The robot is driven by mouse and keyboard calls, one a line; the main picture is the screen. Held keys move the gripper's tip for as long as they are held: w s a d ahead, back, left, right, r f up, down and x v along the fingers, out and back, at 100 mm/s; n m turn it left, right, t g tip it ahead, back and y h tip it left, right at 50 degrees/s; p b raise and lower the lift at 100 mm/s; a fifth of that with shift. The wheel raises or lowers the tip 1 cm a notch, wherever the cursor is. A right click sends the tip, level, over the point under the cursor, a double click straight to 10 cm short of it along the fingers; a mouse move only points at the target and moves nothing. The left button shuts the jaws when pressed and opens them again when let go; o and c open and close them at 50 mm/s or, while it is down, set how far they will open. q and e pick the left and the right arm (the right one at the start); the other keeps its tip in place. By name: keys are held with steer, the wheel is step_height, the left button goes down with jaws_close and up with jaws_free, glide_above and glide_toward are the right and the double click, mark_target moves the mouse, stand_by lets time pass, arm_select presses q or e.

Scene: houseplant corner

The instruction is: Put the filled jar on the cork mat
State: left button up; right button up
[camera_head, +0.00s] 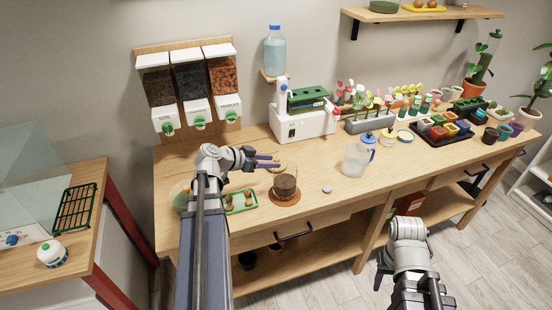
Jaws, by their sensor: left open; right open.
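The filled jar (286,184) is clear, with dark brown soil-like contents. It stands upright on the round orange-brown cork mat (284,199), whose rim shows around the jar's base, near the front edge of the bench. My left gripper (274,160) is open and empty, its fingers pointing right, just behind and above the jar in the picture. It looks apart from the jar. My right gripper (405,268) is low in front of the bench, away from the jar, and holds nothing that I can see.
A green tray (241,201) with small brown items lies left of the jar. A clear jug (356,160) and a small pale disc (327,189) are to the right. Three dispensers (188,85) hang on the wall behind. A white machine (303,122) stands at the back.

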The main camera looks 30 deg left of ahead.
arm_select(q)
steer(key=p+v, duration=0.3)
steer(key=v, duration=0.5)
steer(key=shift+s+r, duration=0.15)
steer(key=shift+s, duration=0.05)
steer(key=d+f+g, duration=0.4)
steer(key=d, duration=0.7)
steer(key=d+f+g, duration=0.4)
steer(key=d, duration=0.7)
steer(key=s+d+f+g+y, duration=0.1)
steer(key=s+d+y, duration=0.2)
steer(key=d, duration=0.4)
steer(key=s+d+f+n+g+y, duration=0.1)
steer(key=s+d+f+g+y, duration=0.1)
steer(key=s+d, duration=0.3)
steer(key=shift+s+d+y, duration=0.35)
steer(key=shift+d+y, duration=0.45)
steer(key=shift+d, duration=0.1)
